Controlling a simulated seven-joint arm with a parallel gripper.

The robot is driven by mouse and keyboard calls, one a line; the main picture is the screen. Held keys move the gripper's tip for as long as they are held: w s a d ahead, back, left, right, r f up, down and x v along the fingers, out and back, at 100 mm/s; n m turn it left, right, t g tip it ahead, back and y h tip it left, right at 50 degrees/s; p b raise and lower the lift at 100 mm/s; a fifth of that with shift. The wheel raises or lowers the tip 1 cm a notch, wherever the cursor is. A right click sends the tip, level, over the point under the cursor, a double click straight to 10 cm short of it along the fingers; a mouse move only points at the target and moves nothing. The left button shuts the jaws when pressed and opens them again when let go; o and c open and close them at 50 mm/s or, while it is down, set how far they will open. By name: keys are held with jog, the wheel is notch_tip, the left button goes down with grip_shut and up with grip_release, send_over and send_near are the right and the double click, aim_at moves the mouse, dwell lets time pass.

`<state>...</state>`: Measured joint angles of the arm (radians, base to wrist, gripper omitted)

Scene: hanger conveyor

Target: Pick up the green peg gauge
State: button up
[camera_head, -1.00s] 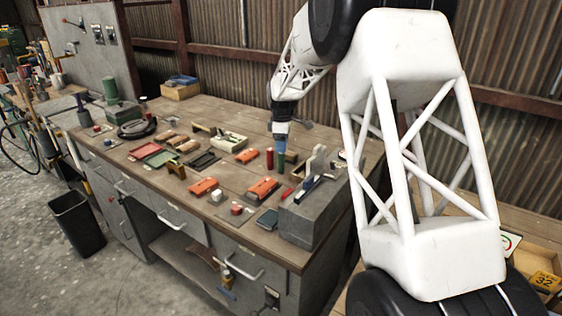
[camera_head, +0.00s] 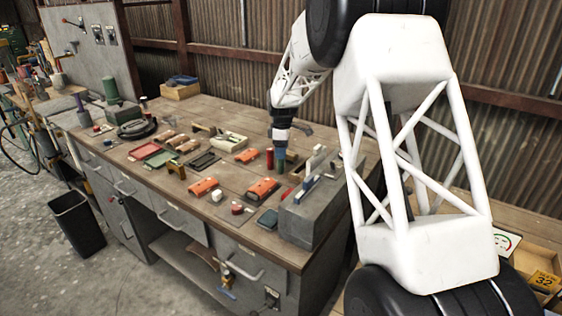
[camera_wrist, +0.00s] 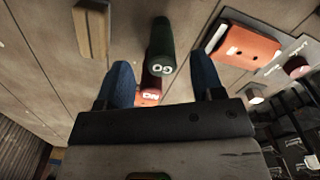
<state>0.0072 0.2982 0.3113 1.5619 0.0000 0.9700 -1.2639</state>
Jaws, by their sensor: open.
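The green peg gauge (camera_wrist: 161,42) stands on the wooden bench top. Its end facing the wrist camera is marked "GO". In the head view its green side (camera_head: 280,164) shows just under my gripper (camera_head: 280,150). A red peg gauge (camera_wrist: 151,86), marked "NO", stands beside it; it also shows in the head view (camera_head: 270,158), to the left. My gripper (camera_wrist: 165,80) is open. In the wrist view its two blue fingers lie left and right of the pegs, apart from the green one. Its exact height above the peg is hard to tell.
An orange case (camera_wrist: 243,48) lies right of the green peg in the wrist view, and a wooden block (camera_wrist: 91,32) lies left. In the head view a grey block (camera_head: 318,212) stands to the right. Several small tools and trays cover the bench (camera_head: 225,120) to the left.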

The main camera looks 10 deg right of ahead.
aim_at(281, 161)
jog(key=shift+f, duration=0.1)
jog(key=shift+a+f, duration=0.15)
jog(key=shift+f, duration=2.35)
jog(key=c, duration=1)
jog(key=shift+o, duration=0.2)
jog(key=shift+r, duration=0.1)
jog(key=shift+r, duration=4.95)
jog(key=shift+r, duration=1.1)
